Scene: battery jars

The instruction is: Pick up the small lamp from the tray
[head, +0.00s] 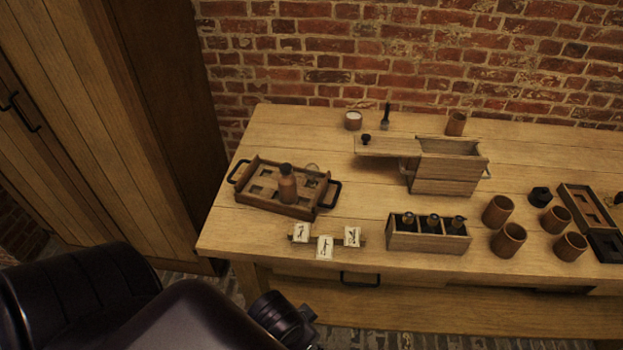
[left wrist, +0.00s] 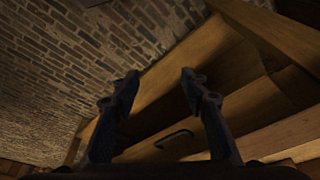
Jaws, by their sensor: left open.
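The wooden tray (head: 250,199) with two black handles sits at the left end of the table. A brown bottle-shaped item (head: 287,186) stands upright on it. A small clear glass item (head: 312,169), perhaps the small lamp, is at the tray's back right; it is too small to tell for sure. My left gripper shows in the left wrist view (left wrist: 159,80) with its two fingers apart and nothing between them. In the head view my left arm's dark end (head: 284,319) is low in front of the table, apart from the tray. My right gripper is not in view.
White picture tiles (head: 325,247) lie in front of the tray. A box with several dark bottles (head: 428,243), a lidded wooden box (head: 446,174) and several brown cups (head: 508,239) stand to the right. A drawer handle (head: 360,279) juts from the table front.

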